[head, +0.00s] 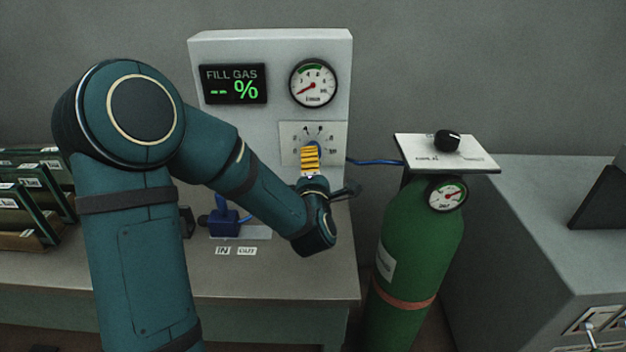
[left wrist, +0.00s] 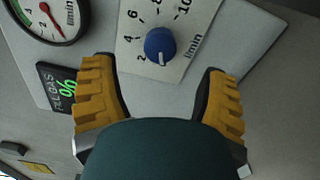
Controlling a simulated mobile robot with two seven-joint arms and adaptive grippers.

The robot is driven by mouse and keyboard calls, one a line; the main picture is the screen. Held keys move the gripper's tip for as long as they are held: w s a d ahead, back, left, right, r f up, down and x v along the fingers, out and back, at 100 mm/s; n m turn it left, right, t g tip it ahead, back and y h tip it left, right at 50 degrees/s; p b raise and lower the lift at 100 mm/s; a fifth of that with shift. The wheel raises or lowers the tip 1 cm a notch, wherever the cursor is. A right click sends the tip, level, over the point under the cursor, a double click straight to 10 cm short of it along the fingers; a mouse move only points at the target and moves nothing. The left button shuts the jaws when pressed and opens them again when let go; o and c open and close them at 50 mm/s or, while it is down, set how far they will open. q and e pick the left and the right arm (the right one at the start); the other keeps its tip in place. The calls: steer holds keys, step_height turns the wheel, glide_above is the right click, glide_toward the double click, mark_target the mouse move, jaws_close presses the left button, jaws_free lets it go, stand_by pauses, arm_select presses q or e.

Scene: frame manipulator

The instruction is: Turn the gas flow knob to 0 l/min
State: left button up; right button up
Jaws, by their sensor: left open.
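The gas flow knob (left wrist: 160,45) is a blue dial with a white mark, on a white scale plate (head: 290,150) on the panel's front. In the left wrist view its mark points to the bottom of the picture, beside the figure 2. The figure 0 is not readable. In the head view my gripper mostly hides the knob. My left gripper (head: 310,158) has yellow fingers. In the left wrist view the left gripper (left wrist: 160,66) is open, a finger either side of the knob's line, apart from it. My right gripper is not in view.
The panel (head: 270,45) carries a FILL GAS display (head: 234,84) reading "-- %" and a round l/min gauge (head: 313,83). A green gas cylinder (head: 415,250) stands right of the table (head: 290,275), linked by a blue hose (head: 375,162). Dark-framed racks (head: 30,195) stand at left.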

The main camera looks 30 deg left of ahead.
arm_select(q)
steer(key=v, duration=0.4)
steer(key=shift+s+d, duration=0.2)
steer(key=shift+s, duration=0.15)
